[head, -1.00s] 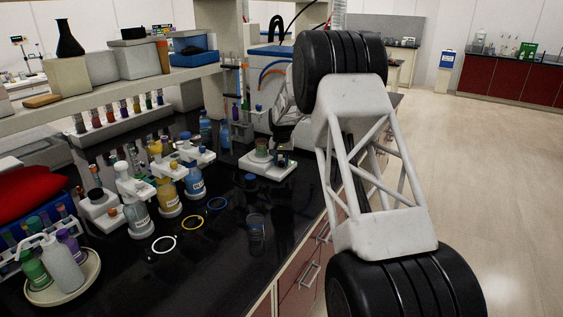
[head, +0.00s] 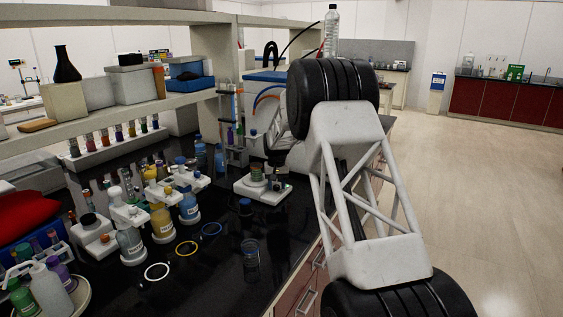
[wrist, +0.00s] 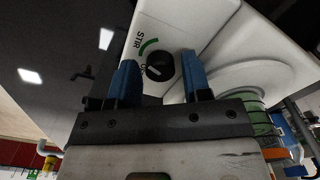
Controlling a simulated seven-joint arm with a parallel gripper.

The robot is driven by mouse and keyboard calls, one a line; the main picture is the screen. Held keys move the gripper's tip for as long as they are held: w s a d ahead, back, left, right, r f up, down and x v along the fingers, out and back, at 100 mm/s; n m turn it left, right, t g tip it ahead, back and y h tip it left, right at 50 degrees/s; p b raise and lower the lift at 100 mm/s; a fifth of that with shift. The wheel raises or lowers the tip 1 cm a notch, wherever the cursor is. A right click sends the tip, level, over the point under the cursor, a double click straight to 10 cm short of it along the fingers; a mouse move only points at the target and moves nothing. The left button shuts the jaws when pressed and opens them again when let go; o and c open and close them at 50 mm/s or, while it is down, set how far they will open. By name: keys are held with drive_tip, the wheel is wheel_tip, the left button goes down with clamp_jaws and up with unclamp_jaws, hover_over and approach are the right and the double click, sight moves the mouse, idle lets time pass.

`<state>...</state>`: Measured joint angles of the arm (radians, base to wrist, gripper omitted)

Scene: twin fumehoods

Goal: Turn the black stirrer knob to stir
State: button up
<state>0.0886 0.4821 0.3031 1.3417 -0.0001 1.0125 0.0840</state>
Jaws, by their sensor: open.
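The white stirrer (head: 262,194) stands on the black bench near its right edge, with a green-banded glass vessel (head: 257,173) on its round plate. In the wrist view its black knob (wrist: 159,67) sits on the white face, beside a green arc and the word STIR. The knob's white mark points left, toward a small label partly hidden by a finger. My gripper (wrist: 160,78) is open, its two blue fingers on either side of the knob with gaps showing; I cannot tell how deep they reach. In the head view my arm partly hides the gripper.
Several bottles, including a yellow one (head: 162,222), stand left of the stirrer. Yellow (head: 187,248), white and blue rings and a dark clear beaker (head: 250,262) are in front. A tube rack (head: 236,150) and shelf (head: 150,84) stand behind. The floor at right is clear.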

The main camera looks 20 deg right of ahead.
sight(277, 186)
drive_tip(key=n, duration=0.3)
drive_tip(key=shift+s+a+f, duration=0.1)
drive_tip(key=shift+f, duration=0.15)
drive_tip(key=n, duration=0.4)
drive_tip(key=shift+r, duration=0.15)
drive_tip(key=n, duration=0.3)
drive_tip(key=shift+n, duration=0.4)
drive_tip(key=n, duration=0.4)
wheel_tip(277, 186, up, 8)
drive_tip(key=shift+s+r, duration=0.15)
drive_tip(key=s+a+r+m, duration=0.1)
drive_tip(key=s+r, duration=0.3)
drive_tip(key=s, duration=0.3)
drive_tip(key=s+a+r+m, duration=0.1)
drive_tip(key=s+r+m, duration=0.1)
drive_tip(key=s+r, duration=0.3)
drive_tip(key=s+a+r+m+t, duration=0.1)
drive_tip(key=s+r, duration=0.3)
drive_tip(key=s, duration=0.7)
drive_tip(key=shift+a+r+m, duration=0.25)
drive_tip(key=shift+a+m, duration=0.05)
drive_tip(key=shift+a, duration=0.2)
drive_tip(key=shift+s, duration=0.1)
